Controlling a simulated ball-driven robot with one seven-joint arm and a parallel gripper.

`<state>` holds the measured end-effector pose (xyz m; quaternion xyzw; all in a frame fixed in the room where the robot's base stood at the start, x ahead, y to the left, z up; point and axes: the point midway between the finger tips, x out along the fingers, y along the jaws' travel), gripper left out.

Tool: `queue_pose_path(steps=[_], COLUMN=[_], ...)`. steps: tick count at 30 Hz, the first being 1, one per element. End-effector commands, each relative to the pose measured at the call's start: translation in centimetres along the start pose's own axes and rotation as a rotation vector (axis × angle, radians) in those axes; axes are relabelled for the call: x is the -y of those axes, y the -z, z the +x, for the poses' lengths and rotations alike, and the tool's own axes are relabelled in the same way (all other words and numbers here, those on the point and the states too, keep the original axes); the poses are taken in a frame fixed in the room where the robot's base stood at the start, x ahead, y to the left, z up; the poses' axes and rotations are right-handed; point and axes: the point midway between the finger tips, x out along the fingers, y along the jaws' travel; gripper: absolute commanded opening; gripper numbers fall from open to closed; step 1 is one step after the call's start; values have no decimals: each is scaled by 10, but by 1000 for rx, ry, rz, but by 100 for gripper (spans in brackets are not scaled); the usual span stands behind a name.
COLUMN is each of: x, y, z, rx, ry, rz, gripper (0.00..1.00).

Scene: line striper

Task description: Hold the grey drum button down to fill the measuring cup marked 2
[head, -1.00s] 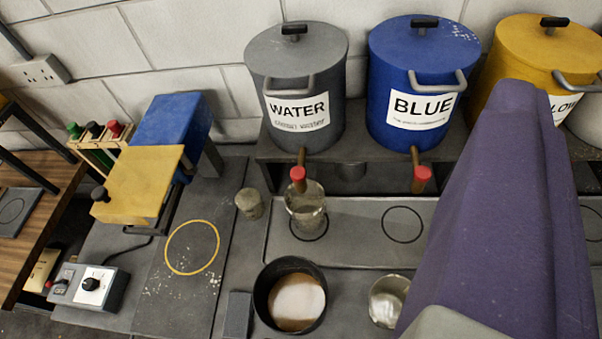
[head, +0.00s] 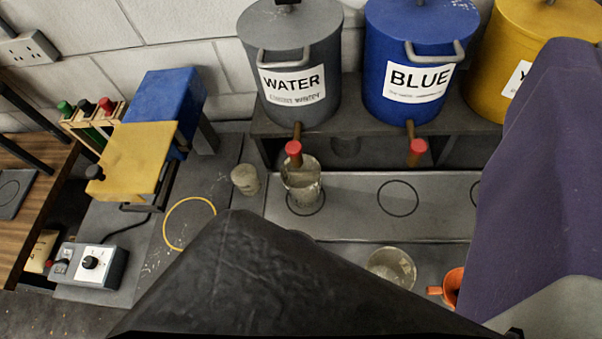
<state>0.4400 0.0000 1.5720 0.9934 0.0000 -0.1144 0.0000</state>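The grey drum (head: 291,70) labelled WATER stands on a dark shelf at the back. Its tap carries a red button (head: 294,148) at the front. A clear measuring cup (head: 301,182) stands upright on a ring mark below this tap. I cannot read a mark on it or tell its fill level. A second clear cup (head: 392,266) stands nearer the front, partly covered by a large dark shape. My gripper's fingertips do not show, so whether it is open or shut is hidden.
The blue drum (head: 417,65) and yellow drum (head: 530,45) stand to the right. A purple shape (head: 545,190) blocks the right side. The dark shape (head: 275,285) covers the lower middle. A yellow-and-blue device (head: 140,158) and control box (head: 92,264) are left. An orange cup (head: 453,286) is at right.

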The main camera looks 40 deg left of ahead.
Motion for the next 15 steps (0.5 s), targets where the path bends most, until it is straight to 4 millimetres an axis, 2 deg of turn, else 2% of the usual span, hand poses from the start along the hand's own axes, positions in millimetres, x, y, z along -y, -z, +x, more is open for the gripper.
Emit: queue_pose_path(steps=[1, 2, 15], x=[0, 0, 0], y=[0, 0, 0], z=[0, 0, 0], rx=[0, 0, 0], ry=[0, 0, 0], rz=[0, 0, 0], gripper=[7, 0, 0])
